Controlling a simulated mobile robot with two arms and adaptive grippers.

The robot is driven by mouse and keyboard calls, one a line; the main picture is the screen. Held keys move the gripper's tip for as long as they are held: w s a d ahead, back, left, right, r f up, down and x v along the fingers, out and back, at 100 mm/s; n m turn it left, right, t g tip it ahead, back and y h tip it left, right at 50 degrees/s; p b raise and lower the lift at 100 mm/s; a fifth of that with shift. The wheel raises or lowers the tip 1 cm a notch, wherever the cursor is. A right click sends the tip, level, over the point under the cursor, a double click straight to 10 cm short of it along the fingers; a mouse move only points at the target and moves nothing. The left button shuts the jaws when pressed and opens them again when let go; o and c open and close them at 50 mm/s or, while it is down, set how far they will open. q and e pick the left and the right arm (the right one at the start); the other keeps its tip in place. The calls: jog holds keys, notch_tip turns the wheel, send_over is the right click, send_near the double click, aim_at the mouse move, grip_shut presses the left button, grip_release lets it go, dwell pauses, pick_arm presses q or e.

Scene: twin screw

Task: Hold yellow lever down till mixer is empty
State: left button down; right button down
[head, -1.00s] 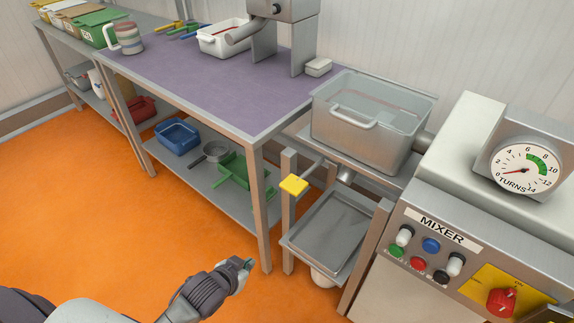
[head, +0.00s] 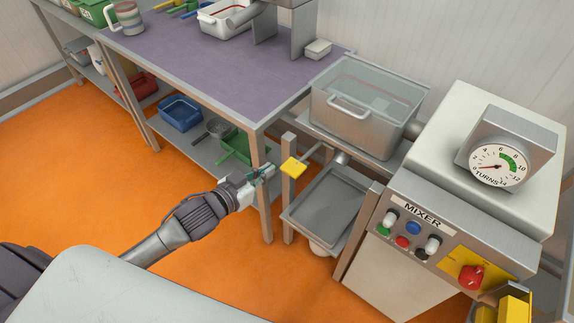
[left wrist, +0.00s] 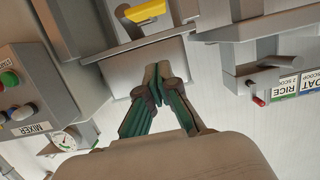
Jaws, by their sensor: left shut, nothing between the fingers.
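The yellow lever (head: 294,168) sticks out on a metal rod below the clear-lidded mixer tub (head: 368,122). It also shows at the top of the left wrist view (left wrist: 146,11). My left gripper (head: 268,171) is shut and empty, just left of the lever at about its height in the head view. No contact with the lever can be made out. In the left wrist view the green-lined fingers (left wrist: 158,84) are together, apart from the lever. The mixer (head: 420,212) has a turns dial (head: 498,167) with its red needle near 0. My right gripper is not in view.
A metal tray (head: 325,208) sits beneath the lever and tub. The purple-topped table (head: 205,72) stands left of the lever, its corner leg close to my left gripper. A yellow object (head: 515,311) is at the lower right. The orange floor is clear.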

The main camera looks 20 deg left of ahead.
pick_arm(q)
send_over(287, 173)
jog(key=shift+w+f, duration=0.15)
jog(key=shift+f, duration=0.35)
jog(key=shift+w+f, duration=0.15)
jog(key=shift+f, duration=0.35)
notch_tip(287, 173, down, 3)
jog(key=shift+r, duration=0.1)
jog(key=shift+f, duration=0.7)
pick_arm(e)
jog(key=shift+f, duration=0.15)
pick_arm(q)
jog(key=shift+s, duration=0.1)
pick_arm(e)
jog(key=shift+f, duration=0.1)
